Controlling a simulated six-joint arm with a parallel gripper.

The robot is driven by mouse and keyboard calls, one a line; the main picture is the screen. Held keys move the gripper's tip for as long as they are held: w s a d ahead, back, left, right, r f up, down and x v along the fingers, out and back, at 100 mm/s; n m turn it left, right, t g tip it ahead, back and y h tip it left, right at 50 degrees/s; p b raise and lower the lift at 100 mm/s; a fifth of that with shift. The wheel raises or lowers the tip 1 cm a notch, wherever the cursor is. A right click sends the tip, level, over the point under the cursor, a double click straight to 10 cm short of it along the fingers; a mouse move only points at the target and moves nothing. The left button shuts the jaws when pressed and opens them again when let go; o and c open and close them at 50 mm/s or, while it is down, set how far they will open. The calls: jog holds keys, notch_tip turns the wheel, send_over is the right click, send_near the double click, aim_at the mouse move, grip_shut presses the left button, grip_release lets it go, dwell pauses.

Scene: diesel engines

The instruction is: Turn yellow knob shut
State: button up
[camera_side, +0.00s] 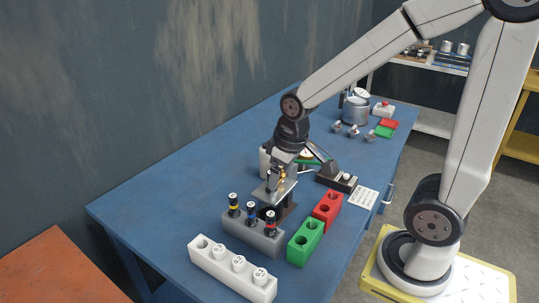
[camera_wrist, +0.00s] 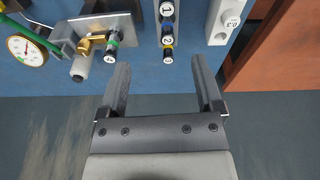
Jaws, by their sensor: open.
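A brass-yellow fitting (camera_wrist: 91,43), which looks like the yellow knob, sits by a metal plate (camera_wrist: 122,24) in the wrist view. A pale cylinder (camera_wrist: 81,67) is attached to it. A green-banded injector marked 4 (camera_wrist: 112,46) stands beside it. In the side view the brass fitting (camera_side: 282,176) is small and partly hidden by my arm; its turn angle cannot be told. My gripper (camera_wrist: 160,72) is open, with nothing between its fingers. In the wrist view the fitting lies up and left of the fingers, apart from them.
A grey rack (camera_side: 240,230) holds three banded injectors. A white block (camera_side: 207,259), a green block (camera_side: 305,243) and a red block (camera_side: 328,208) stand near the table's front. A gauge (camera_wrist: 27,48) with a green hose is beside the fitting. The blue table's left part is clear.

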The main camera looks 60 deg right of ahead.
jog(key=w+d+r+n+g, duration=0.1)
jog(key=w+d+n, duration=0.35)
jog(key=d, duration=1.15)
jog(key=s+d+f+n+g, duration=0.1)
jog(key=s+d+f, duration=0.1)
jog(key=d, duration=1.8)
jog(key=shift+n, duration=0.25)
jog(key=f, duration=1)
jog(key=shift+s+d, duration=0.1)
jog(key=shift+s, duration=0.25)
jog(key=shift+f, duration=0.45)
jog(key=shift+f, duration=0.15)
jog(key=shift+f, duration=3.7)
